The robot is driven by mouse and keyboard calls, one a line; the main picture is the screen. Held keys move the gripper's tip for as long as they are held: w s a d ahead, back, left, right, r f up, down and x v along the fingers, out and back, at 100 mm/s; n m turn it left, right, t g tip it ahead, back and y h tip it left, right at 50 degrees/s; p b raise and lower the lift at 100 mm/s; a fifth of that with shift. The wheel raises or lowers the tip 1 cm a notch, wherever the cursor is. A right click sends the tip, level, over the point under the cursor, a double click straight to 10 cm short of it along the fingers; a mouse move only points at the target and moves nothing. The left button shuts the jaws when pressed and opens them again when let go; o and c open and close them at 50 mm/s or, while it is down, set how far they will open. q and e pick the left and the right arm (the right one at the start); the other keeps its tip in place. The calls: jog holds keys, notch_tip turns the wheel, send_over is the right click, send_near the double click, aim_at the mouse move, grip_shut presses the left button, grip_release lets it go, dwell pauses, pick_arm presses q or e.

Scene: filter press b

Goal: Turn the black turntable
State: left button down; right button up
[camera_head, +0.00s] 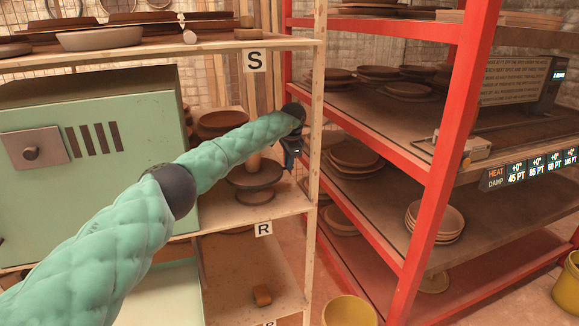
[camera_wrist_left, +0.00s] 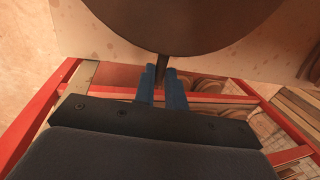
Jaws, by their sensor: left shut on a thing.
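The dark turntable (camera_head: 252,181) stands on the middle wooden shelf, a round disc on a smaller round foot, with a pale upright cylinder (camera_head: 254,163) on or just behind it. In the left wrist view the disc (camera_wrist_left: 185,22) fills the top middle, and a short dark handle (camera_wrist_left: 163,62) sticks out from its edge. My left gripper (camera_head: 288,165) is at the right side of the disc. In the wrist view its blue fingers (camera_wrist_left: 162,86) are closed around the handle. My right gripper is in neither view.
The wooden shelf post (camera_head: 315,130) stands just right of my left gripper. A red rack (camera_head: 440,150) with several plates is further right. A green kiln-like box (camera_head: 95,150) is at left. A yellow bucket (camera_head: 349,311) is on the floor.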

pick_arm(q)
jog(key=shift+w, duration=0.15)
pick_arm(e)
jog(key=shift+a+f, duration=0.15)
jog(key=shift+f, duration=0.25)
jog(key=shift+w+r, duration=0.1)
pick_arm(q)
jog(key=c, duration=1.5)
grip_release()
jog(key=shift+o, duration=0.2)
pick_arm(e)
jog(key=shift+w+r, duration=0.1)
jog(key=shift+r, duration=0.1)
pick_arm(q)
jog(key=shift+r, duration=0.55)
notch_tip(320, 180, up, 6)
jog(key=s+b, duration=0.1)
jog(key=b, duration=0.1)
jog(key=shift+s+d+r, duration=0.2)
jog(key=shift+d+r, duration=0.05)
jog(key=shift+d, duration=0.05)
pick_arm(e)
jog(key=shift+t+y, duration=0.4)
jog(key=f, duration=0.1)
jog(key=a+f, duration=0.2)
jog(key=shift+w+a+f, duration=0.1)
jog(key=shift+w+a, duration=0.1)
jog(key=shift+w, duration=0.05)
